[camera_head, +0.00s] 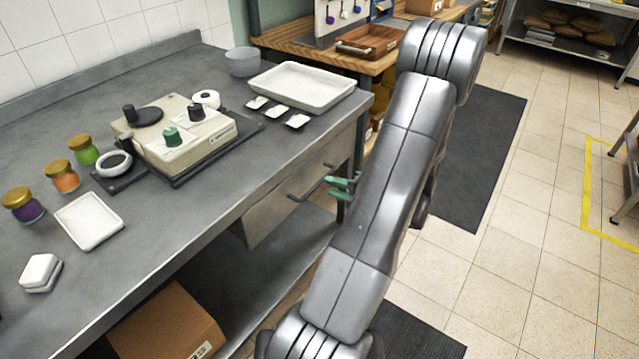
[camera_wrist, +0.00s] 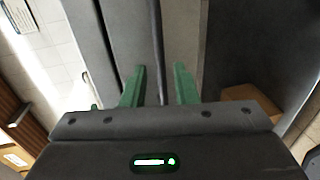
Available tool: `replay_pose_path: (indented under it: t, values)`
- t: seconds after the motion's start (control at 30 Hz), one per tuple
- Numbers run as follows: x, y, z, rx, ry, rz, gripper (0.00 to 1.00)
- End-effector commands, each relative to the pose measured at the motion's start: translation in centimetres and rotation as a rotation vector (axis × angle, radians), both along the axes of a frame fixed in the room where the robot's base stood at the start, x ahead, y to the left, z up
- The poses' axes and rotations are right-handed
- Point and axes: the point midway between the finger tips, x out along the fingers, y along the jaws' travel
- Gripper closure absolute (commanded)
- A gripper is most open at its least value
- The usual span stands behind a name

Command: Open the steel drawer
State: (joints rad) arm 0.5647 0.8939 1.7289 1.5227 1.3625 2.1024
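The steel drawer (camera_head: 270,212) is a grey box under the right end of the counter. Its front looks close to flush below the counter edge, so it appears shut. A dark bar handle (camera_head: 308,190) stands out from its front. My gripper (camera_head: 342,186) has green fingers and is at the right end of the handle, partly hidden by my arm. In the wrist view my gripper (camera_wrist: 160,75) is open, with a gap between the fingers. The dark handle bar (camera_wrist: 158,40) runs between them, and I cannot tell whether either finger touches it.
The steel counter (camera_head: 250,165) bears a white tray (camera_head: 302,88), a beige device (camera_head: 180,135) and several small jars. A cardboard box (camera_head: 168,325) sits on the shelf below. A wooden bench (camera_head: 300,40) stands behind.

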Motion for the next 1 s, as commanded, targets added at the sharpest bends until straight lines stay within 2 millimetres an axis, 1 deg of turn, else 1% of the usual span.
replay_pose_path:
  t: [0.03,0.1,0.3,0.43,0.7,0.73,0.83,0.87,1.0]
  values:
    - [0.6,0.9,-0.3,0.000,0.000,0.005,0.73]
    - [1.2,1.8,-0.5,0.000,0.001,0.004,0.73]
    - [2.6,3.6,-1.0,-0.001,0.001,0.002,0.73]
    - [3.0,4.1,-1.1,0.000,0.000,0.000,0.73]
    - [3.0,4.1,-1.1,0.000,0.000,0.000,0.73]
    - [3.0,4.1,-1.1,0.000,0.000,0.000,0.77]
    - [3.0,4.1,-1.1,0.000,0.000,0.000,0.97]
    - [3.0,4.1,-1.1,0.000,0.000,0.000,1.00]
    - [3.0,4.1,-1.1,0.000,0.000,0.000,1.00]
